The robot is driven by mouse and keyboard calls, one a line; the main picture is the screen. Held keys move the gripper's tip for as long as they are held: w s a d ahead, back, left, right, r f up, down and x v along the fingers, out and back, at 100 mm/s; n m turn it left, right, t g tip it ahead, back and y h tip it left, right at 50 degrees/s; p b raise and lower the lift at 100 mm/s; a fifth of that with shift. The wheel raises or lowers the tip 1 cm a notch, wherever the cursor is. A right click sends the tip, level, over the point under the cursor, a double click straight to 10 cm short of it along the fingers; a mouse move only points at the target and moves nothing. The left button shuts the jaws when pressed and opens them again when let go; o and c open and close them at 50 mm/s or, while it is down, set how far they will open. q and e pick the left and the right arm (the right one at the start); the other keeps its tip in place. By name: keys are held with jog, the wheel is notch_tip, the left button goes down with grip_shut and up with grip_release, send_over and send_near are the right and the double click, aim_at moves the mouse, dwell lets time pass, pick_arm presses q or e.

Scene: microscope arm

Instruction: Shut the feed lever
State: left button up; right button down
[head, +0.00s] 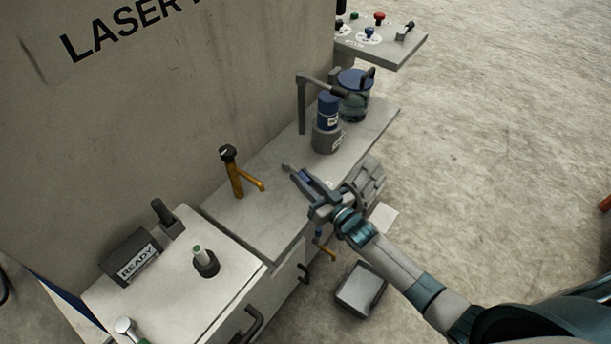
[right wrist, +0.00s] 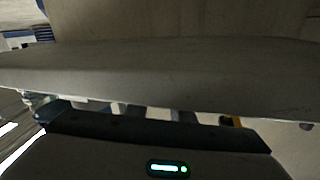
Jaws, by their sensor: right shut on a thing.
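No label in view reads as the feed lever. A yellow post with a dark cap (head: 231,172) stands on the grey counter and has a short yellow side arm (head: 253,184). My right gripper (head: 296,176) is over the counter, right of this side arm and apart from it. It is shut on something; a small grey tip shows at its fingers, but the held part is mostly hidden. In the right wrist view a broad grey surface (right wrist: 160,75) crosses close in front of the gripper and hides the fingertips. My left gripper is not in view.
Behind the gripper stand a blue-capped bottle in a grey holder (head: 327,138), a grey bent arm (head: 302,105) and a blue-lidded jar (head: 354,100). A READY box (head: 135,258) is on the left cabinet. A grey bin (head: 361,287) is on the floor below the arm.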

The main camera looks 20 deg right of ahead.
jog(key=shift+r, duration=0.15)
jog(key=c, duration=1.5)
grip_release()
jog(key=shift+c, duration=0.2)
jog(key=shift+s+d+f, duration=0.25)
jog(key=shift+s, duration=0.4)
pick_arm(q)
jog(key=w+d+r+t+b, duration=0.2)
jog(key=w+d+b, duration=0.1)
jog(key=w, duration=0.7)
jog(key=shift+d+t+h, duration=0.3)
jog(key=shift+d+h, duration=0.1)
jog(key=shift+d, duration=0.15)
pick_arm(e)
jog(key=v, duration=1.6)
jog(key=shift+r, duration=0.15)
